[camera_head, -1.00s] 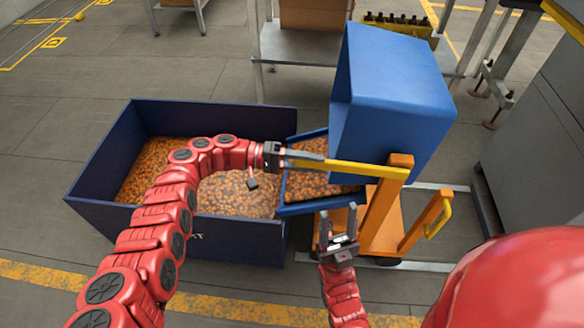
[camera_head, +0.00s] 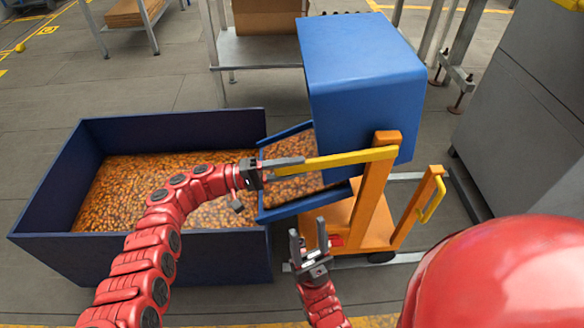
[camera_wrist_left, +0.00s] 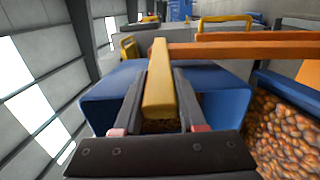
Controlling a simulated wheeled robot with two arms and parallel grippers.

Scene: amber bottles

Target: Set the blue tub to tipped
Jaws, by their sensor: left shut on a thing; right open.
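The blue tub (camera_head: 362,62) is up on the orange stand (camera_head: 368,205), turned over toward the blue chute (camera_head: 345,190) on its left. Its inside is hidden in the head view. Amber bottles (camera_head: 290,170) lie in the chute. My left gripper (camera_head: 285,167) is shut on the end of the yellow lever (camera_head: 345,160), left of the orange post. In the left wrist view the lever (camera_wrist_left: 158,85) sits between the fingers, with the tub (camera_wrist_left: 115,90) behind. My right gripper (camera_head: 309,240) is open and empty, in front of the stand.
A large dark blue bin (camera_head: 135,255) full of amber bottles stands left of the chute. A metal table (camera_head: 260,50) with a cardboard box is behind. A grey cabinet (camera_head: 525,120) stands at the right. An orange post with a yellow handle (camera_head: 433,200) rises near the stand's right side.

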